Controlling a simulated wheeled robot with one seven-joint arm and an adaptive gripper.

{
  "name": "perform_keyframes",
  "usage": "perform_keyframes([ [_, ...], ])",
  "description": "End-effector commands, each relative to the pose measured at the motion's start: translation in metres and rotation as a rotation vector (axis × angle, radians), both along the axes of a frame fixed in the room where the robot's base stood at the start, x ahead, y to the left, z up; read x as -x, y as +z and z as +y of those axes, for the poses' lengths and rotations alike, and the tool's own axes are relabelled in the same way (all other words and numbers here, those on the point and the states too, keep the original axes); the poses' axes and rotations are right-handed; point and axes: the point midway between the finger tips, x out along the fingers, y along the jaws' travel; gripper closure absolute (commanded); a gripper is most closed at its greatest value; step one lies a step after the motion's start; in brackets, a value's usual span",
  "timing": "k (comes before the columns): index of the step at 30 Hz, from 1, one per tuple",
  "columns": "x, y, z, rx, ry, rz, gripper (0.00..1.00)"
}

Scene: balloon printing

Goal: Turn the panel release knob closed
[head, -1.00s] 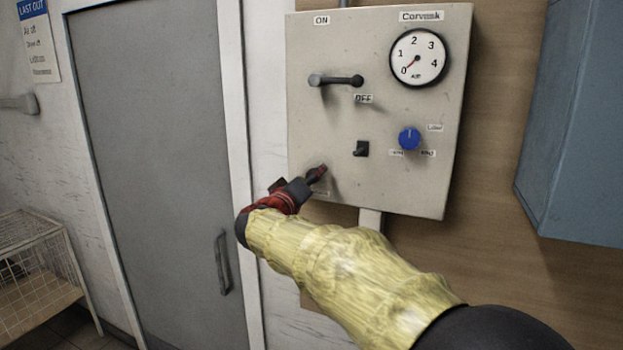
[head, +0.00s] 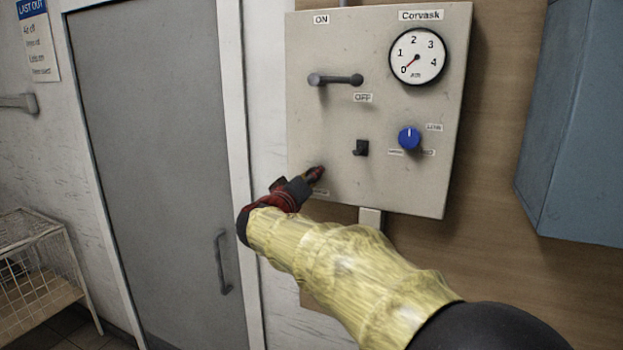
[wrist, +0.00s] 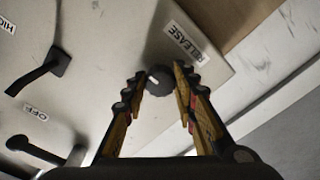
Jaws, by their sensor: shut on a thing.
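The release knob (wrist: 160,81) is small, round and dark, with a short white mark on its face. It shows in the wrist view beside the RELEASE label (wrist: 184,41). My gripper (wrist: 159,76) is shut on it, one finger on each side. In the head view my gripper (head: 311,178) is at the lower left corner of the beige control panel (head: 400,185) and hides the knob there.
The panel also has a dark lever handle (head: 335,80), a round gauge (head: 417,57) with its needle near 0, a blue knob (head: 409,138) and a small black switch (head: 361,148). A blue-grey cabinet (head: 580,130) is at the right. A grey door (head: 160,150) is at the left.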

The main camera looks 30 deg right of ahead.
Motion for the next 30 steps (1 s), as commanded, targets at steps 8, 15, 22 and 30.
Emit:
perform_keyframes([
  [8,-0.0002,-0.001,0.0002,0.005,0.0,0.008,0.97],
  [15,0.0,-0.002,0.0002,0.053,0.0,0.069,0.97],
  [22,0.0,-0.0017,0.0002,0.16,0.001,0.204,0.98],
  [30,-0.0004,-0.0009,0.0003,0.317,0.001,0.408,0.98],
])
